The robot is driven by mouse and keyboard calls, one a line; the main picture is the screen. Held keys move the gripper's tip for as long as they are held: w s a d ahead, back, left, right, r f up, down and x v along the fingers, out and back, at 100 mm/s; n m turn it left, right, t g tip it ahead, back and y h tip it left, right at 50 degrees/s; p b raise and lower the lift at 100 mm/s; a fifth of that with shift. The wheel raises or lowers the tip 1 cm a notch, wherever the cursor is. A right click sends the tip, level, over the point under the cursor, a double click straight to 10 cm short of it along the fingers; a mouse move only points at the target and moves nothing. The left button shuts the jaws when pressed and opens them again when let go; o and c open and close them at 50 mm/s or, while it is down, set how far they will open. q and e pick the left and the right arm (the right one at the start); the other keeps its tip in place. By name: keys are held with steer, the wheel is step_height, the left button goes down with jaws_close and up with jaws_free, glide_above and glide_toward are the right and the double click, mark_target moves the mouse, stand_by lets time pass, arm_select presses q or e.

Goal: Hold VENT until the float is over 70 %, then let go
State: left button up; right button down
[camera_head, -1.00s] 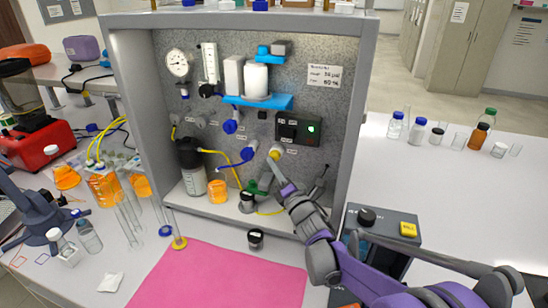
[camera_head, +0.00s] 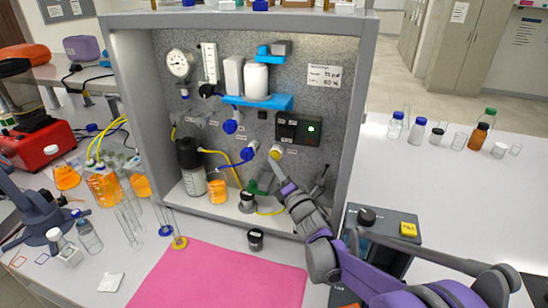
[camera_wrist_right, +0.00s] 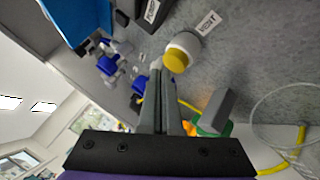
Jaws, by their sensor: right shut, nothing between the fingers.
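The yellow-faced round button (camera_head: 276,152) sits low on the grey rig panel, left of the cabinet's right wall. My left gripper is not in view.
A round dial gauge (camera_head: 179,64) is left of the tube. A black box with a green light (camera_head: 299,128) is above right of the button. Hoses, a dark-topped bottle (camera_head: 190,165) and a green-handled valve (camera_head: 257,188) crowd the panel's lower part. The pink mat (camera_head: 230,275) is clear.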

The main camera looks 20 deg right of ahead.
steer(key=shift+w+d, duration=0.4)
steer(key=shift+w, duration=0.25)
stand_by(0.8)
steer(key=shift+s, duration=0.15)
stand_by(2.7)
steer(key=shift+s+a, duration=0.55)
steer(key=shift+s, duration=0.1)
steer(key=s+a, duration=0.2)
steer(key=s, duration=0.2)
steer(key=shift+s+a+p, duration=0.1)
steer(key=shift+a+p, duration=0.3)
steer(key=shift+f, duration=0.1)
